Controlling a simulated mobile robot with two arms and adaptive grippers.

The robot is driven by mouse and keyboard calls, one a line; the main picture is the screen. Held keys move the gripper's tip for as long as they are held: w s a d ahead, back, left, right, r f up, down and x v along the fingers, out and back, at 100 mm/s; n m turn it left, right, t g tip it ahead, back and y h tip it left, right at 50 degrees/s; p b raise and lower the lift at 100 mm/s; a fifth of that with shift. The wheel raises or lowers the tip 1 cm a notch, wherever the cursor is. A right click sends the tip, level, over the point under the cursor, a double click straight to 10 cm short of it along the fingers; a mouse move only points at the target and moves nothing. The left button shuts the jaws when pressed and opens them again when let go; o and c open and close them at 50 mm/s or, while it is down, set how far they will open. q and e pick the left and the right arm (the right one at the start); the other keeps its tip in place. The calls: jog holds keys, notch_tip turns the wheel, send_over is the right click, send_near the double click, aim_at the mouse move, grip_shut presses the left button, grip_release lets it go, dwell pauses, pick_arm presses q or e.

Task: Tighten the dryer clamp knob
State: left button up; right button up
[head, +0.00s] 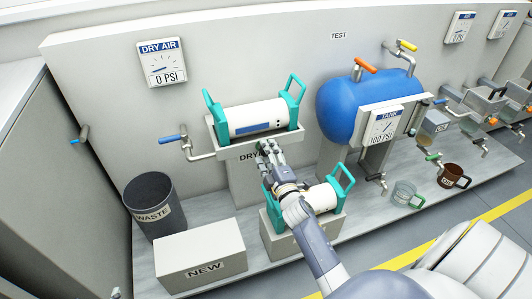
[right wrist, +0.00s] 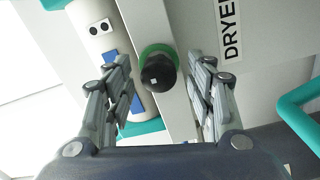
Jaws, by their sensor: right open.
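The dryer clamp knob (right wrist: 158,72) is a black round knob with a green ring behind it, on the light front of the dryer holder (right wrist: 150,25). My right gripper (right wrist: 160,88) is open, with one finger on each side of the knob and a visible gap to each. In the head view my right gripper (head: 266,147) reaches up to the holder's front, beside the partly covered dryer label, and largely hides the knob. A white cylinder with teal handles (head: 258,118) lies in the holder. My left gripper is not in view.
A second teal-handled cylinder (head: 320,197) sits on a block below my right forearm. A pipe with a blue valve handle (head: 172,139) is left of the holder. The blue tank (head: 345,105) is to the right. A waste bin (head: 150,200) and a "NEW" box (head: 200,255) stand lower left.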

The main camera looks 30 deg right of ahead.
jog(key=v, duration=1)
jog(key=shift+s, duration=0.4)
